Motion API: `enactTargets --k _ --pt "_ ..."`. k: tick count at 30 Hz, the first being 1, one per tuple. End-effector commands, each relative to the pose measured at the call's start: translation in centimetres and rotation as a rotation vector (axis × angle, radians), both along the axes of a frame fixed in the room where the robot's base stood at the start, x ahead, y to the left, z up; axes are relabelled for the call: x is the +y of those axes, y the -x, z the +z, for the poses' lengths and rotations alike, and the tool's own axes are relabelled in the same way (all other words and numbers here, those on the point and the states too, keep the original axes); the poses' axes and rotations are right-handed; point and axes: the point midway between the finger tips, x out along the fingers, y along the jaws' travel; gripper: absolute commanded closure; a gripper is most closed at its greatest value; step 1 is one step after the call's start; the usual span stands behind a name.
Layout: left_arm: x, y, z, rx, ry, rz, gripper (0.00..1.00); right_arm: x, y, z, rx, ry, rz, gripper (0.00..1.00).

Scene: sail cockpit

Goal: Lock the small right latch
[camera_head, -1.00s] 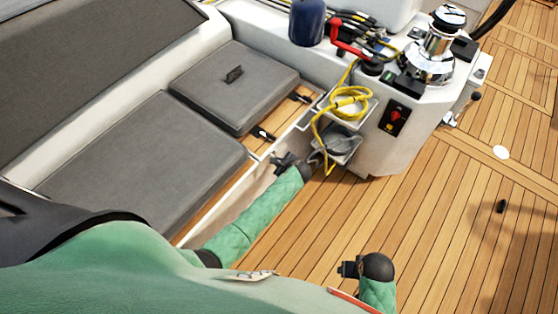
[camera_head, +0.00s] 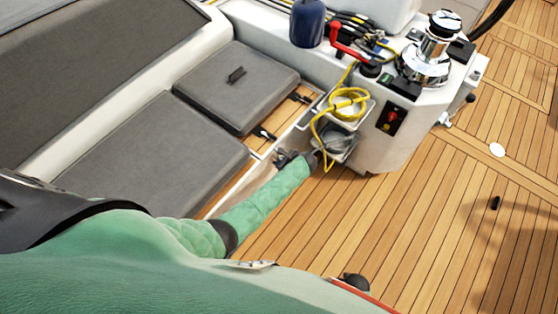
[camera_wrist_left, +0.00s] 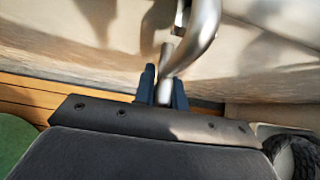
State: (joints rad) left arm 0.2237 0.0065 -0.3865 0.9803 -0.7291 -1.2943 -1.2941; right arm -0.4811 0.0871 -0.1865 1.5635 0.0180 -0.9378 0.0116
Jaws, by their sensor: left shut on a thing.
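My left gripper (camera_head: 284,157) reaches in beside the white seat front, just below the grey cushions. In the left wrist view my left gripper (camera_wrist_left: 164,85) has its dark blue fingers shut on the end of a bent metal latch handle (camera_wrist_left: 203,38). The handle comes down from the top of the picture in front of a pale panel. Its mount is cut off at the top edge. In the head view the latch is too small and hidden by my gripper to make out. My right gripper is hidden; only a dark part of that arm shows at the bottom.
Two grey seat cushions (camera_head: 238,85) lie along the left, with black fittings (camera_head: 264,134) on the wood beside them. A white console (camera_head: 375,150) carries a winch (camera_head: 432,52), a red handle (camera_head: 345,42) and a yellow rope (camera_head: 345,103). The teak deck (camera_head: 430,220) is open at right.

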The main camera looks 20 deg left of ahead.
Motion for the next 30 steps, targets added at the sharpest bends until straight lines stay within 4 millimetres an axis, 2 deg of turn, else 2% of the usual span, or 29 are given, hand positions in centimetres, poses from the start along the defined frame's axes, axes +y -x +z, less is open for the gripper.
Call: enactTargets --k 17,18,21,30 --pt "-0.08 0.18 -0.18 0.021 -0.006 -0.001 1.0 -0.18 0.04 -0.72 -0.004 0.003 0.001 0.35" --pt "-0.08 0.18 -0.18 0.021 -0.006 -0.001 0.86 -0.18 0.03 -0.72 -0.004 0.003 0.001 0.35" --pt "-0.08 0.16 -0.17 0.021 -0.006 -0.001 0.67 -0.19 0.02 -0.71 -0.005 0.002 0.001 0.35" --pt "-0.12 0.1 0.0 0.02 -0.006 -0.001 0.67 -0.19 0.01 -0.71 -0.005 0.002 0.001 0.35"
